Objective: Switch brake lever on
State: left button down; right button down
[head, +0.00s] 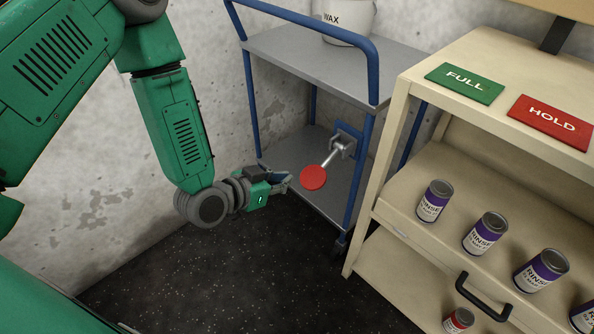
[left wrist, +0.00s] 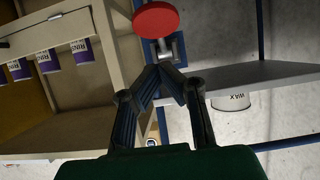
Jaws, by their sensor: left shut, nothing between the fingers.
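The brake lever is a metal rod ending in a round red knob (head: 313,177). It comes out of a grey and blue mount (head: 346,141) on the blue-framed cart and points down and left in the head view. My left gripper (head: 287,181) is just left of the knob in the head view, shut and empty. In the left wrist view the closed fingertips (left wrist: 160,68) are below the red knob (left wrist: 156,19), with a small gap showing between them. My right gripper is not in view.
The cart (head: 300,55) has grey shelves and bears a white WAX bucket (head: 347,20). A cream cabinet (head: 440,75) with FULL and HOLD signs, several RINSE cans and a drawer handle (head: 484,297) stands at right. A concrete wall is behind. Dark floor lies open below my gripper.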

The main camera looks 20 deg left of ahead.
pick_arm(q)
jog(key=v, duration=0.3)
jog(key=shift+s+d+r, duration=0.15)
jog(key=shift+s, duration=0.1)
jog(key=s+a+f+n+g+y+p, duration=0.1)
jog(key=s+f+g, duration=0.2)
jog(key=s, duration=0.5)
jog(key=s+a+f+n+g+y+p, duration=0.1)
jog(key=s+f+g+y, duration=0.1)
jog(key=s, duration=0.6)
jog(key=s+a+f+n+g+y+p, duration=0.1)
jog(key=s+a+f+n+g+y, duration=0.1)
jog(key=s+f+g, duration=0.2)
jog(key=s+g, duration=0.2)
jog(key=s, duration=0.2)
jog(key=shift+s+g+p, duration=0.3)
jog(key=shift+s+p, duration=0.05)
